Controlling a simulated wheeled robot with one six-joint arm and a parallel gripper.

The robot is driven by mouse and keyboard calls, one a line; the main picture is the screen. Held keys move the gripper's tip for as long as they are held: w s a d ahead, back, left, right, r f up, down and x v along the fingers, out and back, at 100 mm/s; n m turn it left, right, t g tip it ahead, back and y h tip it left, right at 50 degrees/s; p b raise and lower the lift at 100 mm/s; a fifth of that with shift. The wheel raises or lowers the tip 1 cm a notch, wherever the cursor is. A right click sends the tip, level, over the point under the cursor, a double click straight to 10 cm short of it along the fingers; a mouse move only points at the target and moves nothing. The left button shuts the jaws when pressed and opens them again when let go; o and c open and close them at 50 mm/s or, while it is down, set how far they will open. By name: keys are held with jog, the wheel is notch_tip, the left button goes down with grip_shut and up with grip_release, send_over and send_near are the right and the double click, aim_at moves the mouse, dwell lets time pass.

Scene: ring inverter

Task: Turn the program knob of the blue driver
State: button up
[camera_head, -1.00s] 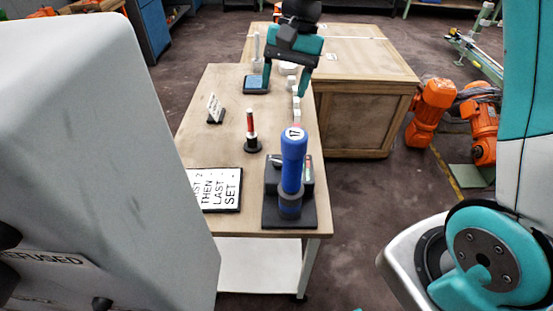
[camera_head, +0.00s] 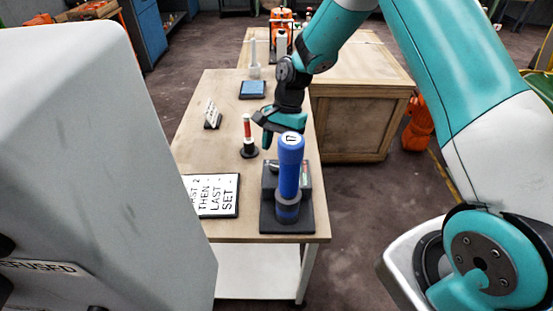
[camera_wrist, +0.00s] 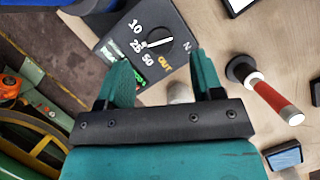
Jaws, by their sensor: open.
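The blue driver (camera_head: 289,165) stands upright on its dark base at the front right of the table, with "17" on its top. A dark box stands just behind it. In the wrist view a dark panel (camera_wrist: 176,53) shows the program knob (camera_wrist: 157,44), a dial with a pale pointer and the marks 10, 25, 50 and OUT. My gripper (camera_head: 283,136) is over the table just beyond the driver. In the wrist view my gripper (camera_wrist: 163,60) has its teal fingers apart and empty, above the panel's near side. The knob lies beyond the fingertips, apparently untouched.
A red and white post (camera_head: 247,130) stands left of my gripper, and it shows on the right in the wrist view (camera_wrist: 275,98). A lettered sign (camera_head: 218,196) lies left of the driver. A blue-topped pad (camera_head: 252,89) lies farther back. A wooden crate (camera_head: 355,120) stands behind.

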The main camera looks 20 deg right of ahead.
aim_at(275, 166)
jog(key=shift+x, duration=2.3)
jog(key=shift+c, duration=0.2)
jog(key=c, duration=0.9)
